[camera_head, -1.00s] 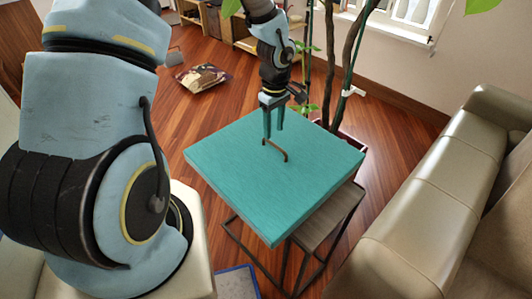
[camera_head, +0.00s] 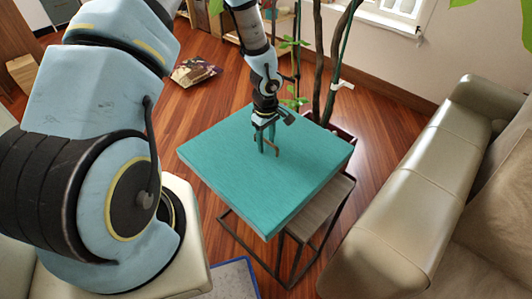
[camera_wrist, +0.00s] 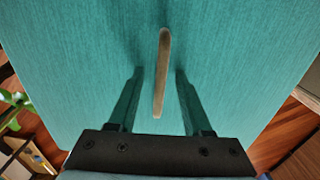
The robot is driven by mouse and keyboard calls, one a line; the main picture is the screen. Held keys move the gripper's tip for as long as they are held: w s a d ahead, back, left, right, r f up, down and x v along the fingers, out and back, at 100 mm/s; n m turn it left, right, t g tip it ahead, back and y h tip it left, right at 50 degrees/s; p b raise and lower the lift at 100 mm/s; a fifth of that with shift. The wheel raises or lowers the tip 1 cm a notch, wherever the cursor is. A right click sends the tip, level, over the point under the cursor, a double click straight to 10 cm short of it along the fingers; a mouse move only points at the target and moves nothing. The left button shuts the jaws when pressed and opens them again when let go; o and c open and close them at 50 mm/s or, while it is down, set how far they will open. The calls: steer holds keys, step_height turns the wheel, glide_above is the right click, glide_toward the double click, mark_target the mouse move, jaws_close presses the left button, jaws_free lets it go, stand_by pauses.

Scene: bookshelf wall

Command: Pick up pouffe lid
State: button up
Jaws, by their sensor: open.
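The pouffe lid (camera_head: 225,165) is a square teal top with a brown handle (camera_head: 273,147) standing up from its middle. It rests on a dark metal frame. My gripper (camera_head: 267,146) is just above the lid, pointing down at the handle. In the wrist view the lid (camera_wrist: 230,50) fills most of the picture. The handle (camera_wrist: 162,75) runs lengthwise between the two fingers of my gripper (camera_wrist: 158,72), with a gap on each side. The fingers are open and empty. The fingertips' exact height over the lid is hard to tell.
A grey-brown wooden side table (camera_head: 318,205) stands tucked by the pouffe. A beige sofa (camera_head: 400,200) is on the right. A potted plant (camera_head: 318,60) is behind. A magazine (camera_head: 195,71) lies on the wooden floor at the back left.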

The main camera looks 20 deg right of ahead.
jaws_close()
stand_by(1.4)
